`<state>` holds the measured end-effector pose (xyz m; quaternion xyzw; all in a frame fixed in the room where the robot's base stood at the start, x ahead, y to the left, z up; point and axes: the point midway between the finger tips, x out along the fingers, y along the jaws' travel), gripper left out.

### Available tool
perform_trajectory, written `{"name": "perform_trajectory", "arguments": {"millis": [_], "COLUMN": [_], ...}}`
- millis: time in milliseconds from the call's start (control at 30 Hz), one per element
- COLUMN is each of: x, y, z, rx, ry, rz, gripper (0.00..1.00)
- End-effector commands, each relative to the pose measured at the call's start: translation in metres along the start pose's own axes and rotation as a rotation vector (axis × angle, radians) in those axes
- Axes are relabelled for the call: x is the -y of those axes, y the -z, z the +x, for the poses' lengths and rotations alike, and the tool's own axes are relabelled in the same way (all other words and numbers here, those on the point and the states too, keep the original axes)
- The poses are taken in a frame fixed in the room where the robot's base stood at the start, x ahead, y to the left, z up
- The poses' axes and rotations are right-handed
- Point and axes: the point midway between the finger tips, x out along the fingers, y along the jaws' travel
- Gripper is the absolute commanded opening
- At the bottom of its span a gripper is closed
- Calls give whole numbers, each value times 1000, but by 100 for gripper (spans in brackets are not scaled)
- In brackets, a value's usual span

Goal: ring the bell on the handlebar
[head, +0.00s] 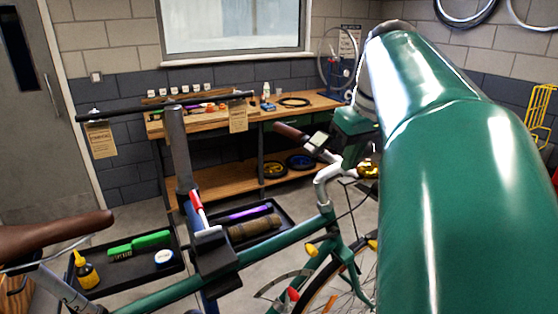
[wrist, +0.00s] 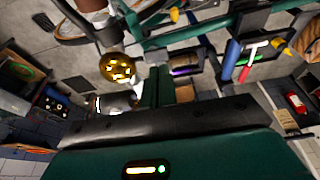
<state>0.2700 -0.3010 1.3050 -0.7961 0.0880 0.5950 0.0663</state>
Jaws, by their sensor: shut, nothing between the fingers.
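The gold bell (head: 368,168) shows in the head view beside the handlebar (head: 326,185), partly hidden by my arm. In the wrist view the bell (wrist: 117,68) is a round, shiny dome left of my fingertips. My gripper (wrist: 158,74) is shut and empty, its green fingers together. A gap shows between the fingers and the bell in that view; the depth between them is hard to judge. The handlebar has a brown grip (head: 290,131) and a small display (head: 318,140). In the head view my arm hides much of the handlebar's right side.
The green bike frame (head: 290,237) hangs in a repair stand (head: 175,150). The brown saddle (head: 50,235) is at left. A workbench (head: 320,103) with small items stands behind. Trays (head: 140,270) of bottles and brushes lie low at left. Bare floor shows between stand and bench.

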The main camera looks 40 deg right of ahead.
Motion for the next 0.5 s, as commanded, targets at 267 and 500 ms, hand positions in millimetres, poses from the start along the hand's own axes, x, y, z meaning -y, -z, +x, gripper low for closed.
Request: {"name": "perform_trajectory", "arguments": {"millis": [267,500], "x": [0,0], "y": [-6,-6], "z": [20,20], "rx": [-1,-1], "ry": [0,-1], "rz": [-1,-1], "gripper": [0,0]}}
